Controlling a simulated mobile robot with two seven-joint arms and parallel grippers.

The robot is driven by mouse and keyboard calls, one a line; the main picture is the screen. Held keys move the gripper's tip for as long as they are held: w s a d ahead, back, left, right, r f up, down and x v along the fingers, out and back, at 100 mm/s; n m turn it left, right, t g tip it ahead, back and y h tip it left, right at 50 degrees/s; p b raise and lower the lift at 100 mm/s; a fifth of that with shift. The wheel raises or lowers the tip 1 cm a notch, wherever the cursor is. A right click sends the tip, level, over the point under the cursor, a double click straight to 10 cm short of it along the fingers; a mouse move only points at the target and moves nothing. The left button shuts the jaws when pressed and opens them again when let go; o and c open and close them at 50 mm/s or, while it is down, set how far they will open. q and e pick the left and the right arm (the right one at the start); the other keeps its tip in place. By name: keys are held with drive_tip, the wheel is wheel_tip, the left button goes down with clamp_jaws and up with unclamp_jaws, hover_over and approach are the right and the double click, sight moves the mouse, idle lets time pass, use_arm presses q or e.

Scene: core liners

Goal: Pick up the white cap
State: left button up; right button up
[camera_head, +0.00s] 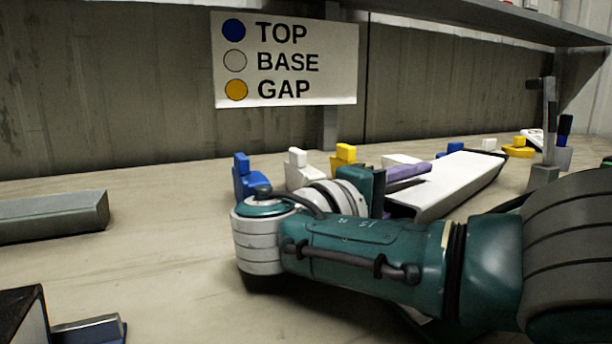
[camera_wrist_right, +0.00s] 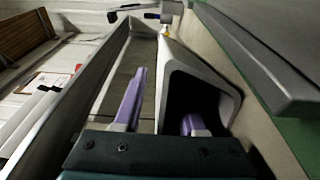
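A white cap (camera_head: 298,172) with a small block-shaped top stands on the table between a blue cap (camera_head: 248,178) and a yellow cap (camera_head: 343,156). My right arm crosses in front and hides its lower part. My right gripper (camera_head: 412,172) points away to the right of the caps, beside a long white liner (camera_head: 455,183). In the right wrist view my right gripper (camera_wrist_right: 163,98) has its purple fingers apart. One finger is in front of the hollow end of the white liner (camera_wrist_right: 232,98), the other to its left. I see no cap between them. My left gripper is not in view.
A wall sign (camera_head: 285,60) reads blue TOP, white BASE, yellow GAP. A grey bar (camera_head: 55,215) lies at the left. A dark box (camera_head: 20,318) is at the lower left. More small blue (camera_head: 455,148), white (camera_head: 488,144) and yellow (camera_head: 518,150) pieces stand at the back right.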

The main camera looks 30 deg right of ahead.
drive_tip(key=shift+d, duration=0.25)
clamp_jaws()
idle(1.3)
